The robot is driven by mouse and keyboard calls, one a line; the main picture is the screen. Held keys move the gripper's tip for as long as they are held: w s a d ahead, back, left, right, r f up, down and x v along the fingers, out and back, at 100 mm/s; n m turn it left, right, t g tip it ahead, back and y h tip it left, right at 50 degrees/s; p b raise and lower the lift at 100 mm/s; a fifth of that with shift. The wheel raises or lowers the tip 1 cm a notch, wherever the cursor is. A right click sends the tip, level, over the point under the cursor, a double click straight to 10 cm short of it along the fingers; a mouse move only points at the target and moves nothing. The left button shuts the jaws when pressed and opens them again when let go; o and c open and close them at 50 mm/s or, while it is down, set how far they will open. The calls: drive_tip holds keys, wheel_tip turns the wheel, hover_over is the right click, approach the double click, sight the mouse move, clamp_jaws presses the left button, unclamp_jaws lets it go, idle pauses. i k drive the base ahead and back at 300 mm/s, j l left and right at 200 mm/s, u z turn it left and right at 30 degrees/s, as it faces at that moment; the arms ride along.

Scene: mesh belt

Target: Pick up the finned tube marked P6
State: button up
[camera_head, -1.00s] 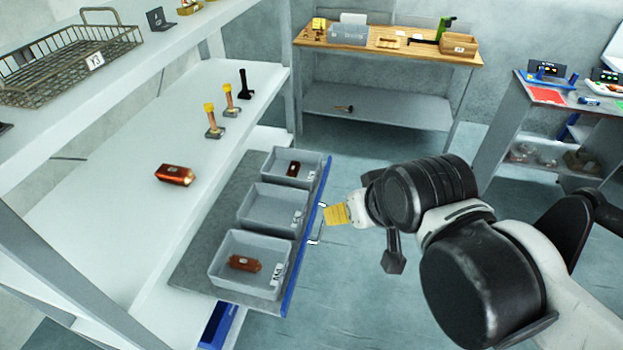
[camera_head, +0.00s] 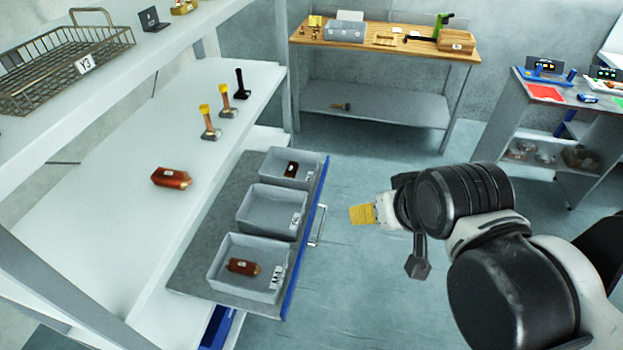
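No mark P6 can be read on any piece. A copper-brown tube-like piece (camera_head: 171,178) with a small pale label lies on the middle shelf. A similar piece (camera_head: 243,267) lies in the front grey bin (camera_head: 222,285), and a dark reddish one (camera_head: 291,169) lies in the rear bin (camera_head: 266,165). The middle bin (camera_head: 250,216) looks empty. My gripper (camera_head: 362,214), with a yellow end, is in the air right of the drawer, apart from all these pieces. Its finger opening cannot be made out.
The bins stand on a pulled-out drawer with a blue front edge (camera_head: 301,255) and handle (camera_head: 318,225). Several upright posts (camera_head: 225,98), two yellow-topped, stand on the shelf. A wire basket (camera_head: 60,72) sits above. A wooden-topped bench (camera_head: 385,50) is behind. Floor right of the drawer is clear.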

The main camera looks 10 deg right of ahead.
sight(170, 178)
drive_tip(key=i+u, duration=0.35)
drive_tip(key=i+l+u, duration=0.2)
drive_tip(key=u, duration=0.2)
drive_tip(key=i+l+u, duration=0.35)
drive_tip(key=j, duration=0.1)
